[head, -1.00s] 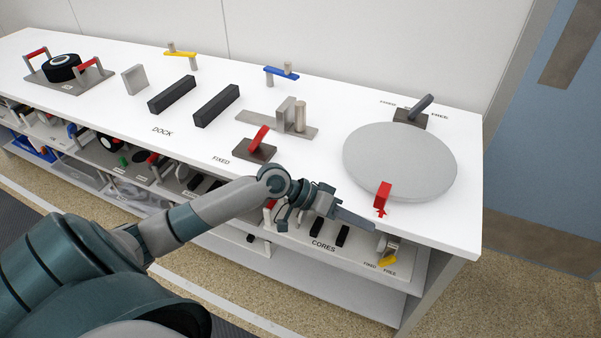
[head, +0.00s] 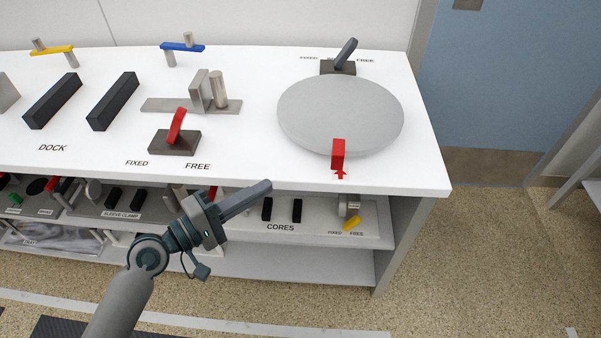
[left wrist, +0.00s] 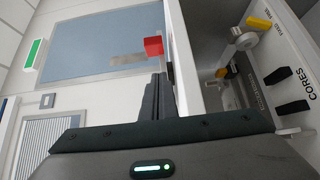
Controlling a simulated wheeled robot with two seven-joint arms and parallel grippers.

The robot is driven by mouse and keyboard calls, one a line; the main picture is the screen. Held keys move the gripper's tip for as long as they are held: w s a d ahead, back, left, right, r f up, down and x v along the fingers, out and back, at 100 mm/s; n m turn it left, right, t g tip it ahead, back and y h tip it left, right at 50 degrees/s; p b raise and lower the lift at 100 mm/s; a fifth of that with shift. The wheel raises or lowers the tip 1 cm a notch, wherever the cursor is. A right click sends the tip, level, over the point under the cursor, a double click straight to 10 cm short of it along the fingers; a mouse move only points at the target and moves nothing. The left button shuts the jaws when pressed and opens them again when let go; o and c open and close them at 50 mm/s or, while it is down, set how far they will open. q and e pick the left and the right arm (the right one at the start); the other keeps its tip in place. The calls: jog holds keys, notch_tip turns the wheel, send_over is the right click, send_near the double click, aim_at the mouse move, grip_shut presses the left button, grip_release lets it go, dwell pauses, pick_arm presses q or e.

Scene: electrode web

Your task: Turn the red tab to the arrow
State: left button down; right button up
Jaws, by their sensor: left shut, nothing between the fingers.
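The red tab (head: 338,154) stands at the front rim of the grey round disc (head: 340,112) on the white worktop. A small red arrow (head: 340,174) is marked on the worktop just in front of the tab, and the tab lines up with it. In the left wrist view the red tab (left wrist: 153,46) shows beyond the fingertips. My left gripper (head: 268,185) is shut and empty, in front of the worktop's front edge, left of and nearer than the tab, not touching it. My right gripper is not in view.
A red lever on a dark base (head: 175,142) stands left of the disc, between FIXED and FREE labels. A grey lever (head: 346,52) stands behind the disc. The shelf below (head: 320,222) holds black cores and a yellow lever (head: 351,224). The floor at right is clear.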

pick_arm(q)
jog(key=shift+w+d, duration=0.1)
jog(key=shift+w, duration=0.05)
